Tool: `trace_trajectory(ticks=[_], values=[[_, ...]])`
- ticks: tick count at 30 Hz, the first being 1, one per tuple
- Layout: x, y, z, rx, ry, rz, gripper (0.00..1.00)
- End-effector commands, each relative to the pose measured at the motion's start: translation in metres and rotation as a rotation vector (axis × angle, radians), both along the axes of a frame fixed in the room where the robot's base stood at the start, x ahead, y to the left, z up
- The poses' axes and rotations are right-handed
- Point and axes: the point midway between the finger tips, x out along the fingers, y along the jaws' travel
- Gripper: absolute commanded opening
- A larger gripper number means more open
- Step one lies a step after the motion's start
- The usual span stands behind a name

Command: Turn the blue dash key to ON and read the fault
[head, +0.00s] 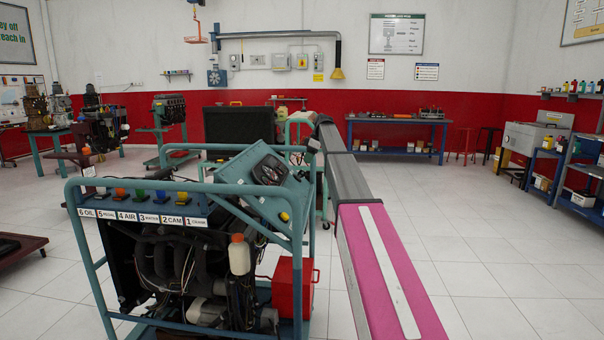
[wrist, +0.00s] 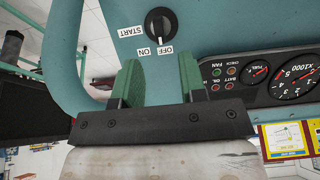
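In the wrist view the key switch (wrist: 160,25) is a dark round knob on the blue-green dash panel (wrist: 225,30). START, ON and OFF labels surround it, upside down in this view. Its pale mark points close to OFF. My gripper (wrist: 160,82) is open, its two green fingers apart with nothing between them. The knob lies just beyond the fingertips, between their lines. The gauge cluster (wrist: 270,78) to the right has small red and green lamps labelled FAN, OIL, BATT and CHECK; I cannot tell which are lit. The head view shows the dash (head: 268,180) on the trainer; the key is not discernible there.
The trainer's tubular frame (head: 75,215) surrounds the engine, with a tube beside the dash at left in the wrist view (wrist: 66,50). A red box (head: 293,287) sits low at its right side. Open floor (head: 470,260) lies to the right.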

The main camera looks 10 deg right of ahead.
Motion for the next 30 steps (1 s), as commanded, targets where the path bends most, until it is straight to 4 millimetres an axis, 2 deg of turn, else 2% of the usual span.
trace_trajectory(ticks=[1,6,12,18,26,30], values=[[0.0,0.004,-0.01,0.0,0.002,0.001,0.38],[0.003,0.015,-0.038,0.0,0.002,0.0,0.38],[0.006,0.024,-0.062,-0.001,0.001,-0.001,0.38],[0.008,0.028,-0.072,-0.001,0.001,-0.001,0.38],[0.008,0.029,-0.072,0.0,-0.001,-0.001,0.38],[0.008,0.029,-0.072,0.0,0.0,-0.001,0.0]])
